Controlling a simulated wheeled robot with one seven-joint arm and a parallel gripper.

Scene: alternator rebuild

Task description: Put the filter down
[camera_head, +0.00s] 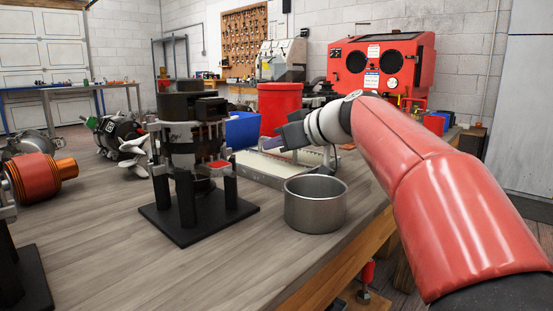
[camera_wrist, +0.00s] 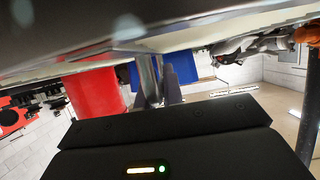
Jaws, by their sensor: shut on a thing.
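My gripper (camera_head: 279,142) is low over the workbench, at the back edge of a pale, shallow, framed panel (camera_head: 262,174). This panel looks like the filter, though I cannot be sure. In the wrist view, the fingers (camera_wrist: 159,82) are close together and reach up to a wide grey surface (camera_wrist: 60,35) that fills the top. That surface is close and blurred. My fingertips and the exact grip are mostly hidden in both views. I cannot tell whether the panel touches the bench.
A metal pot (camera_head: 315,207) stands in front of the panel, near the bench's right edge. A black fixture (camera_head: 190,165) holding an alternator is to the left. A red cylinder (camera_head: 279,108) and a blue bin (camera_head: 243,130) stand behind. Bare wood lies at front.

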